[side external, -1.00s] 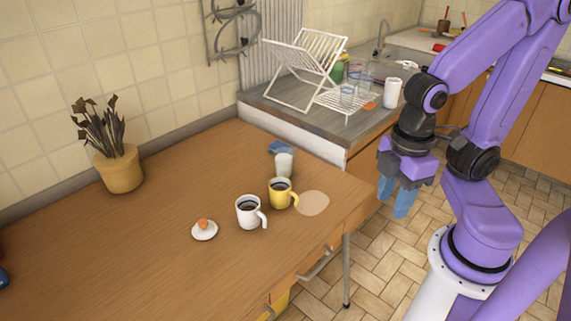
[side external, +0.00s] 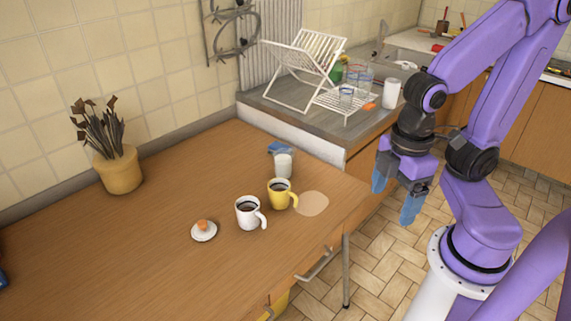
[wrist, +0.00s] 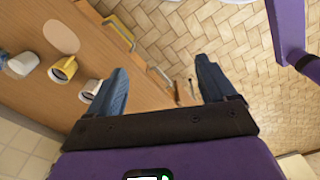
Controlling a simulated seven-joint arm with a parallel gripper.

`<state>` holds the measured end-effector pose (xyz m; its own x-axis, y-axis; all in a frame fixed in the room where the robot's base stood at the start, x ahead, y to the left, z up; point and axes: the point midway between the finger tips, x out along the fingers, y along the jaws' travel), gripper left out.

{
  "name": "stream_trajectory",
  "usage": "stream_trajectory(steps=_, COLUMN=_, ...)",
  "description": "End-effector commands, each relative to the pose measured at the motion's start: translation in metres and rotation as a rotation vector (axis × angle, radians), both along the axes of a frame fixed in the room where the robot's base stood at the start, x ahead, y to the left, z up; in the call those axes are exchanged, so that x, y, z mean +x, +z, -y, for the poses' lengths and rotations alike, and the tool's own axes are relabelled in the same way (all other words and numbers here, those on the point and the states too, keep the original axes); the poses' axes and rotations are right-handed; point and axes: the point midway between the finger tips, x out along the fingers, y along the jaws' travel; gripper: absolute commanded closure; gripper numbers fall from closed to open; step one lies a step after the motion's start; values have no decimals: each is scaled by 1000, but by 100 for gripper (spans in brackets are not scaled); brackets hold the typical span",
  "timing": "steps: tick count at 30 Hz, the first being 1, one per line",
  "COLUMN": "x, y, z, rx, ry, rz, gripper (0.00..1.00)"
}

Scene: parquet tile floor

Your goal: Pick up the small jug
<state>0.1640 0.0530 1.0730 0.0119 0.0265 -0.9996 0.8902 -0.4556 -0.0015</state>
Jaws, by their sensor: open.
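A small white jug-like vessel (side external: 284,165) stands on the wooden table near its right end, behind the yellow mug and beside a blue cloth-like item (side external: 279,147). I cannot make out a handle or spout on it. In the wrist view the white vessel (wrist: 23,64) lies at the far left, outside the span of the fingers. My gripper (side external: 395,199) hangs to the right of the table's end, with the floor behind it. Its blue fingers are spread and empty, and the wrist view (wrist: 162,68) shows a clear gap between them.
A yellow mug (side external: 280,195) and a white mug (side external: 246,213), both holding dark liquid, stand in front of the vessel. A pale round patch (side external: 312,204) lies right of them.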

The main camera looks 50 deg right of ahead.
Motion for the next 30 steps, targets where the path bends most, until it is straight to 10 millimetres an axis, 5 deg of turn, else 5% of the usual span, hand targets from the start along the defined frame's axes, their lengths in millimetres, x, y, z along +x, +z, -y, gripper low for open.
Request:
stream_trajectory(steps=11, x=1, y=49, z=-1, rx=6, ry=1, rz=3, gripper=16)
stream_trajectory(steps=23, x=39, y=32, z=-31, rx=169, ry=67, rz=81, gripper=16)
stream_trajectory(steps=30, x=91, y=20, z=-46, rx=292, ry=117, rz=234, gripper=16)
